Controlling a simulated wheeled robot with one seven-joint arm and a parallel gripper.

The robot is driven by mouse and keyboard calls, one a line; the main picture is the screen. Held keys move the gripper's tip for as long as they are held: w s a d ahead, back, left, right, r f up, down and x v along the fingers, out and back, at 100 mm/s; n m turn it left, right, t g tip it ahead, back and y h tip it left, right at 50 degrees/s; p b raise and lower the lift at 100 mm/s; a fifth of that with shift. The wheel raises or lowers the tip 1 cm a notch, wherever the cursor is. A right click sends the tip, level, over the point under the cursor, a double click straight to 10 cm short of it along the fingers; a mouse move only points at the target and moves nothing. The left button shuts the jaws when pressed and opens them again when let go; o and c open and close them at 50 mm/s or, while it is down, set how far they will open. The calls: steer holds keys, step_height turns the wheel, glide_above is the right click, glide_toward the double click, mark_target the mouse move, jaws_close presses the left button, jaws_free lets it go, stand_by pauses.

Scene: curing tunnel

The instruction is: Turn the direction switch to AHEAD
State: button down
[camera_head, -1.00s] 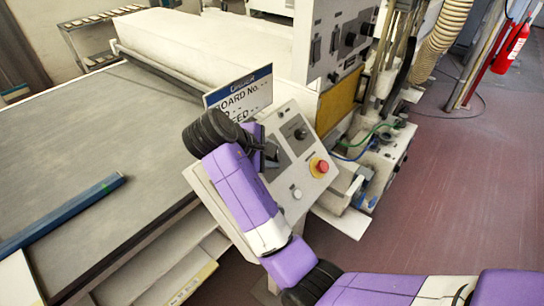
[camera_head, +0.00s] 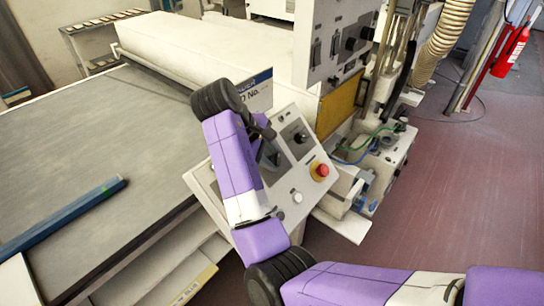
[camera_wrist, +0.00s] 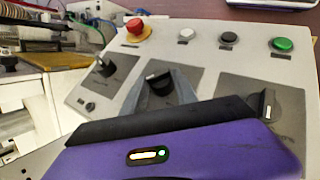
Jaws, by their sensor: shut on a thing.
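The control panel (camera_head: 310,210) is a light, sloped box with dark plates that carry black rotary switches. In the wrist view, the middle switch (camera_wrist: 157,78) has a white mark on its knob, and my gripper (camera_wrist: 165,88) is shut on it. In the head view, my gripper (camera_head: 268,150) reaches down to the panel, and my arm hides much of this switch. Another rotary switch (camera_wrist: 104,67) is at the left in the wrist view, and a third (camera_wrist: 267,103) is at the right, partly behind my wrist. I cannot read the labels, so the pointed-at position is unclear.
A red stop button (camera_head: 319,170) sits on the panel near my gripper.

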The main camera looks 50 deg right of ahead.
steer(key=shift+s+f, duration=0.15)
steer(key=shift+f, duration=0.05)
steer(key=c, duration=1)
jaws_free()
steer(key=shift+r, duration=0.1)
steer(key=shift+r, duration=0.1)
steer(key=shift+w+a+r, duration=0.2)
steer(key=shift+r, duration=0.05)
steer(key=v, duration=0.7)
steer(key=shift+s, duration=0.1)
